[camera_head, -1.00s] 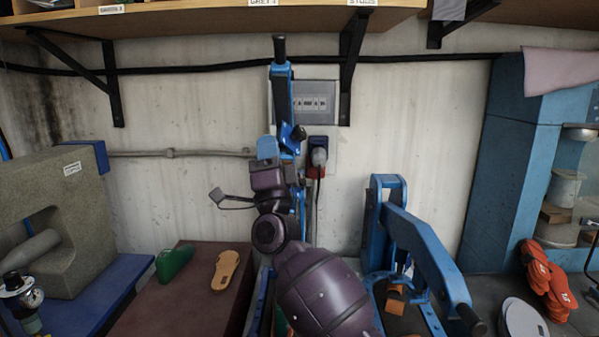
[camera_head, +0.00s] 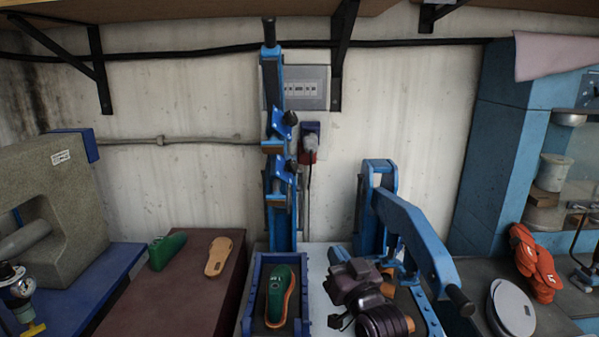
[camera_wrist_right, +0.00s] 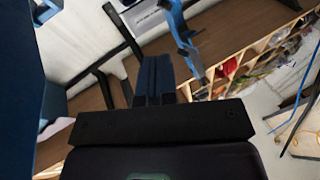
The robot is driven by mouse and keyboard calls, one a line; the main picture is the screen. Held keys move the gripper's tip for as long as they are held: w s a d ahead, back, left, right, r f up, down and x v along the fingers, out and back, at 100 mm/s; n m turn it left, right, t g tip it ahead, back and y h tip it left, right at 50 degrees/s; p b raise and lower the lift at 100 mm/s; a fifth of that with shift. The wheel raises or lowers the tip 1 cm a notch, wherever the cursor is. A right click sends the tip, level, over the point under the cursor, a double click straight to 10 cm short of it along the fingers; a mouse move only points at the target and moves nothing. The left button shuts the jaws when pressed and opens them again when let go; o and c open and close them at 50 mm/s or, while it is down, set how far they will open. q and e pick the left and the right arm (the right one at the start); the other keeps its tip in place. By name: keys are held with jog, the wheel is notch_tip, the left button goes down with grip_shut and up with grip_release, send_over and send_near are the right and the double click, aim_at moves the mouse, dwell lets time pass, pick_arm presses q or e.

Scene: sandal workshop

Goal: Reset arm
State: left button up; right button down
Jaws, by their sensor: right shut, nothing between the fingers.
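My right gripper (camera_head: 348,278) is low over the bench, in front of the blue lever press (camera_head: 418,240) and right of the blue tray (camera_head: 250,297). In the right wrist view its two dark fingers (camera_wrist_right: 155,75) lie together with nothing between them. In the tray, a green shoe form (camera_head: 280,284) sits on an orange-tan sole, clear of the gripper. The tall blue press (camera_head: 273,110) stands behind the tray. My left gripper is not in view.
A second green form (camera_head: 166,250) and a tan sole (camera_head: 218,256) lie on the brown-red board (camera_head: 185,300). A grey machine (camera_head: 72,205) stands left. Red-orange sandals (camera_head: 536,263) and a round white plate (camera_head: 512,306) are at right. Shelf brackets (camera_head: 343,55) hang above.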

jog(key=s+d+f+g+h, duration=0.2)
jog(key=s+d+f+h, duration=0.1)
jog(key=s+d+f, duration=0.4)
jog(key=s+d+f+g+h, duration=0.15)
jog(key=s+d+f, duration=0.35)
jog(key=f, duration=0.5)
jog(key=s+d+f+m+g+h, duration=0.1)
jog(key=s+d+f, duration=0.3)
jog(key=s, duration=0.5)
jog(key=s+d+f+g+h, duration=0.2)
jog(key=s+d+f+g, duration=0.1)
jog(key=s+f, duration=0.6)
jog(key=shift+d+f+m, duration=0.15)
jog(key=shift+d+m, duration=0.25)
jog(key=shift+d, duration=0.05)
jog(key=shift+s, duration=0.1)
